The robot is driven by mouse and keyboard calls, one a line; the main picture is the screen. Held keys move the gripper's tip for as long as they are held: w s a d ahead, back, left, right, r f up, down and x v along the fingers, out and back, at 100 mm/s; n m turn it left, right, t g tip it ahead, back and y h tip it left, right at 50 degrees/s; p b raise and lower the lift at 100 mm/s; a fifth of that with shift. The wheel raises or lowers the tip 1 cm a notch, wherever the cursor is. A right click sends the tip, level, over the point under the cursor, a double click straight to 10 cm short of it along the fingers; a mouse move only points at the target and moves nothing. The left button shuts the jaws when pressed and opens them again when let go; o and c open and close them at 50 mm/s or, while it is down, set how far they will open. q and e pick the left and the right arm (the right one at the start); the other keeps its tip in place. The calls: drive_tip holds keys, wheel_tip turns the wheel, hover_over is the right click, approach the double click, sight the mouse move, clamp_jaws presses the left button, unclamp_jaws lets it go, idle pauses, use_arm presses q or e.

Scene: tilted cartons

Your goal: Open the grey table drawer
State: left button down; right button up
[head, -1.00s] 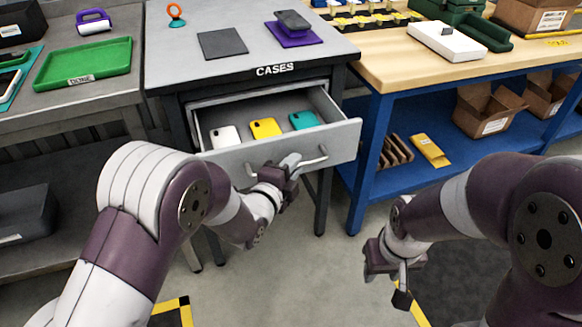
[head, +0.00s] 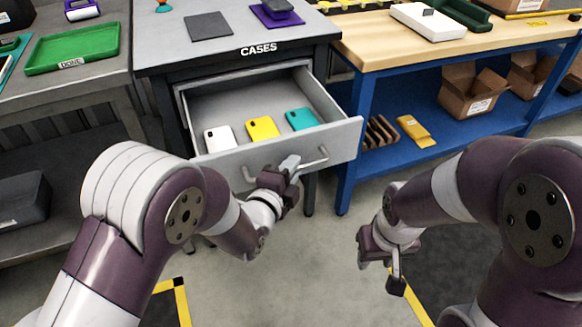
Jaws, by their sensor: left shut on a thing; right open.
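The grey table drawer (head: 335,139) is pulled well out under the grey table (head: 290,27) labelled CASES. A white phone case (head: 220,138), a yellow case (head: 262,128) and a teal case (head: 301,119) lie inside it near the front. My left gripper (head: 288,166) is shut on the drawer's bar handle (head: 315,162), around its middle; the fingers partly hide the bar. My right gripper (head: 381,262) is open and empty, low over the floor, to the right of the drawer and apart from it.
A blue-framed bench (head: 470,50) stands close on the right, with open cartons (head: 470,91) on its lower shelf. A green tray (head: 73,48) lies on the left table. Clear floor (head: 300,275) lies in front of the drawer.

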use_arm(q)
drive_tip(key=c, duration=1.2)
unclamp_jaws()
drive_tip(key=p+v, duration=0.2)
drive_tip(key=v, duration=1)
drive_tip(key=shift+s+a+p, duration=0.2)
drive_tip(key=shift+s+p, duration=0.15)
